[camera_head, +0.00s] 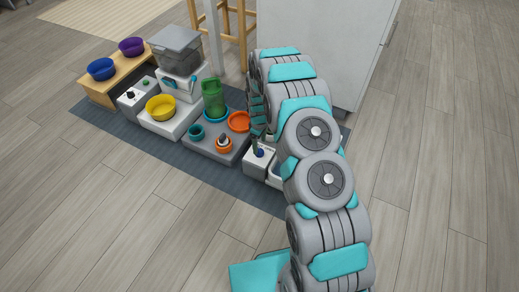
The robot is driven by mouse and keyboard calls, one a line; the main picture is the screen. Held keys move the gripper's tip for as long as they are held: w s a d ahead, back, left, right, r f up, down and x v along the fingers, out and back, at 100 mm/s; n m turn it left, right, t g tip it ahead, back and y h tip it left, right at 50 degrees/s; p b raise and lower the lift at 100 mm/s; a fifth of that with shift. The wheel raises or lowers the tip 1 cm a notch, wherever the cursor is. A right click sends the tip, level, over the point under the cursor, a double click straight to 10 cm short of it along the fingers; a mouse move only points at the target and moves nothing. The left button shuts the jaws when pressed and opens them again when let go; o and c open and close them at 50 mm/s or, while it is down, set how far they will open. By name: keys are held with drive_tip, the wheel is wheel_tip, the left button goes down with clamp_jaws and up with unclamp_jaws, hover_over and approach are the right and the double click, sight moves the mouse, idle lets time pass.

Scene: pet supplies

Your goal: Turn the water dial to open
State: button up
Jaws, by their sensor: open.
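A small white box (256,164) stands at the right part of the mat, with a dark blue knob (260,153) on its top that looks like the water dial. My gripper (256,143) points down right above this knob, partly hidden by my own arm. Its fingertips are dark and small, and it is open. I cannot tell whether they touch the knob or which way the dial is set. My arm hides the right side of the box and what stands beside it.
A grey tray (204,149) left of the box holds a green bottle (213,97), an orange dish (239,121) and small cups. Further left are a feeder (178,52), a yellow bowl (160,107), another white box with a black knob (132,97), and a wooden bowl stand (117,79).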

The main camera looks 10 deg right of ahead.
sight(260, 150)
drive_tip(key=shift+f, duration=2.4)
clamp_jaws()
